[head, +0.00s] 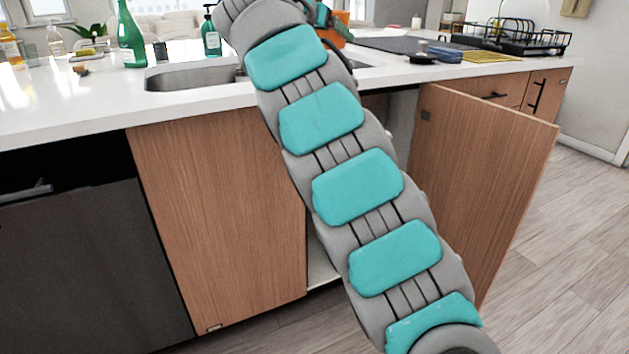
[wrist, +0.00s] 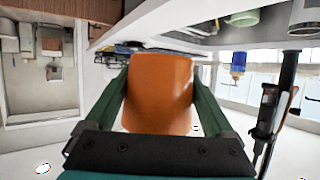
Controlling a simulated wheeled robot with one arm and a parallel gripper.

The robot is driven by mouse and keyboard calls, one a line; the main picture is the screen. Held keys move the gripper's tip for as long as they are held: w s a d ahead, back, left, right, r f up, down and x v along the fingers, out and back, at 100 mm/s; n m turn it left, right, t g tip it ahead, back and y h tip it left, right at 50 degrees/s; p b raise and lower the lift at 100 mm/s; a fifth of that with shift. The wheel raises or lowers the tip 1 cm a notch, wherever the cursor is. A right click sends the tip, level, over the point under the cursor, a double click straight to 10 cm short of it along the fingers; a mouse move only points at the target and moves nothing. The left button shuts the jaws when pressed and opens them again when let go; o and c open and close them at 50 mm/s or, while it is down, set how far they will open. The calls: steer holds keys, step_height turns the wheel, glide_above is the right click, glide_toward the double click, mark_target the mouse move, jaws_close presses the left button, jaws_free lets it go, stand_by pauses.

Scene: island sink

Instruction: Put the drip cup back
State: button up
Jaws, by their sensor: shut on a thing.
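The drip cup seems to be the orange cup (wrist: 160,90) held between the two green fingers of my gripper (wrist: 162,76) in the wrist view. The fingers press on its two sides. In the head view, part of the orange cup (head: 338,30) shows above the far counter edge, right of the sink, partly hidden by my arm. My gripper (head: 322,18) is mostly hidden there behind my arm. The wrist picture appears upside down, with the counter along its top. Where the cup belongs cannot be told.
The sink (head: 190,77) is set in the white counter (head: 60,105). A green bottle (head: 130,38) and a soap dispenser (head: 211,40) stand behind it. A black dish rack (head: 510,38) and yellow cloth (head: 490,57) lie right. A cabinet door (head: 480,180) stands open.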

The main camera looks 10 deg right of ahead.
steer(key=shift+w+a+f, duration=0.1)
steer(key=shift+f, duration=0.1)
steer(key=shift+a+f, duration=0.1)
steer(key=shift+f, duration=0.4)
steer(key=shift+s+d+f, duration=0.15)
steer(key=shift+s+f, duration=0.05)
steer(key=shift+f, duration=0.3)
steer(key=shift+s+d+f, duration=0.1)
steer(key=shift+s+f, duration=0.05)
steer(key=shift+f, duration=0.35)
steer(key=s+f+n+t+y, duration=0.1)
steer(key=s+f+n+y, duration=0.1)
steer(key=f, duration=1.3)
steer(key=s+f+n+t+y, duration=0.1)
steer(key=s+f, duration=0.4)
steer(key=f, duration=1.1)
steer(key=shift+n+y, duration=0.6)
steer(key=shift+w, duration=0.1)
